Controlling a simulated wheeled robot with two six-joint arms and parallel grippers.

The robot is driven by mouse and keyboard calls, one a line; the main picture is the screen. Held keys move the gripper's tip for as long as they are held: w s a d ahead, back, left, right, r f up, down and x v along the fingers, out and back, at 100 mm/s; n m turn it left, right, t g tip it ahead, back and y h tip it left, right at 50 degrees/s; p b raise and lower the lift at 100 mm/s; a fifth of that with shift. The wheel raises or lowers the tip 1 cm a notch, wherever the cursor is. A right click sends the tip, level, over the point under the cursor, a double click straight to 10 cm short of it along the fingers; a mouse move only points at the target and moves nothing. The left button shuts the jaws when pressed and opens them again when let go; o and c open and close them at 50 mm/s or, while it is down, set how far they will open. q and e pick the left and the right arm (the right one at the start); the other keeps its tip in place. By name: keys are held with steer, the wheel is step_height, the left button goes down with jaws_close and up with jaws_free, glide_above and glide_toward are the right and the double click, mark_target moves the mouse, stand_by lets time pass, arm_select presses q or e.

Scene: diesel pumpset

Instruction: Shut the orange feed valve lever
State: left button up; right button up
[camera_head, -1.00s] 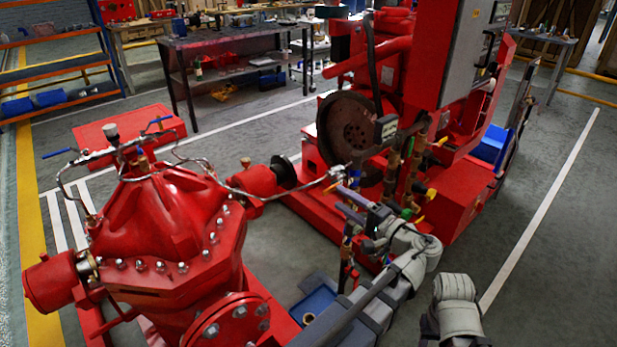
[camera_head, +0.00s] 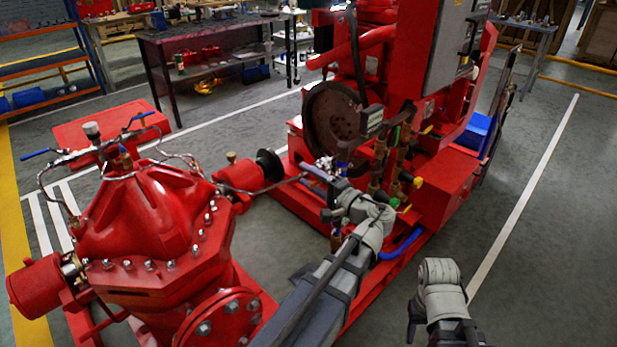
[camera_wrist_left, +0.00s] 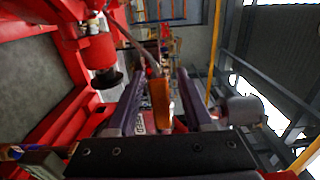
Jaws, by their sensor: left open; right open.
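The orange lever (camera_wrist_left: 160,101) stands between the two fingers of my left gripper (camera_wrist_left: 157,103) in the left wrist view. The fingers are open on either side of it; whether either touches it I cannot tell. In the head view my left gripper (camera_head: 322,178) reaches in just below the rusty flywheel, by the pipes, and the lever cannot be made out there. My right arm shows at the lower right of the head view, with its fingers out of sight.
The red pump (camera_head: 160,235) stands at the left. Upright pipes with yellow handles (camera_head: 418,182) stand close right of my left gripper. The rusty flywheel (camera_head: 333,118) is behind it. A blue hose (camera_head: 400,245) curves right of my left arm. The floor at the right is clear.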

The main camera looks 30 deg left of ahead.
arm_select(q)
jaws_close()
stand_by(0.4)
stand_by(1.1)
